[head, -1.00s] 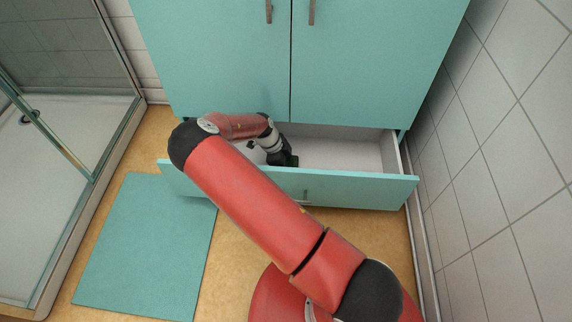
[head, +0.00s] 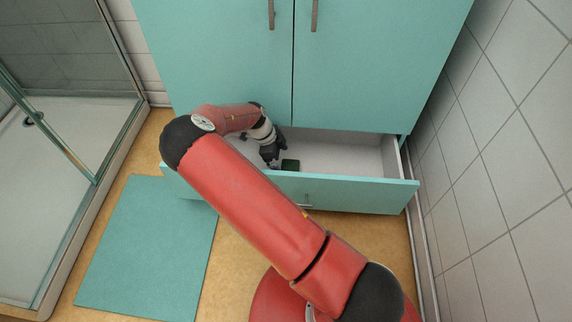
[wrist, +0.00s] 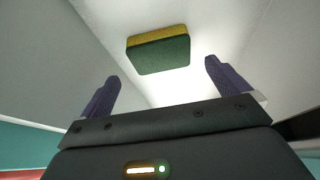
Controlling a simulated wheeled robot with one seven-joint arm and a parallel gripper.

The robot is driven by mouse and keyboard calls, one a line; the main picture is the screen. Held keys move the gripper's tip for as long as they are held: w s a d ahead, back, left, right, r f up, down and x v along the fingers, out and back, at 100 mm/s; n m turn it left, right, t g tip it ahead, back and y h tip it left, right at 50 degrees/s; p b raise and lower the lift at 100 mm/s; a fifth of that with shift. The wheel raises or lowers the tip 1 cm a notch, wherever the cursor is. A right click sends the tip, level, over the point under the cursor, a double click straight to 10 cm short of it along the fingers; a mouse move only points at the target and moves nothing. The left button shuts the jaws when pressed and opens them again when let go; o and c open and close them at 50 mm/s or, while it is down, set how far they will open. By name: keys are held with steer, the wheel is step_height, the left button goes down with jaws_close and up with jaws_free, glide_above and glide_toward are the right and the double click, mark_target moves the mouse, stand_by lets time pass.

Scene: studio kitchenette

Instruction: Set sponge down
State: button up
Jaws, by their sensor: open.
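The sponge (wrist: 160,53), green with a yellow layer, lies on the white drawer floor in the wrist view, ahead of the fingertips and apart from them. In the head view the sponge (head: 290,166) shows as a small dark green block inside the open drawer (head: 340,188), close behind its front panel. My gripper (wrist: 160,82) is open and empty, its two purple fingers spread wide. In the head view my gripper (head: 271,162) is in the drawer, just left of the sponge.
The drawer's right half (head: 345,155) is bare. Teal cabinet doors (head: 380,65) stand above it. A teal mat (head: 150,245) lies on the floor at left, beside a glass shower enclosure (head: 70,100). A tiled wall (head: 500,150) is at right.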

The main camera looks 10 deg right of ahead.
steer(key=v, duration=0.5)
steer(key=shift+a+r+p, duration=0.15)
steer(key=shift+r+p, duration=0.15)
steer(key=shift+r, duration=0.1)
steer(key=s+d+r+n+t+y+p, duration=0.1)
steer(key=s+r+n+y+p, duration=0.3)
steer(key=r, duration=1)
steer(key=s+d+r+n+t+y+p, duration=0.15)
steer(key=s+r+n, duration=0.55)
steer(key=r, duration=0.7)
steer(key=s+d+r+n+t+p, duration=0.1)
steer(key=s+r+n+t, duration=0.1)
steer(key=s+r+n, duration=0.3)
steer(key=s+d+r+n+t+h+p, duration=0.1)
steer(key=s+r+n, duration=0.4)
steer(key=s, duration=0.9)
step_height(320, 180, up, 3)
steer(key=shift+r+n+t+p, duration=0.2)
steer(key=shift+n+t+p, duration=0.15)
steer(key=shift+t, duration=0.4)
steer(key=shift+s+d, duration=0.1)
steer(key=shift+d, duration=0.05)
steer(key=shift+c, duration=0.3)
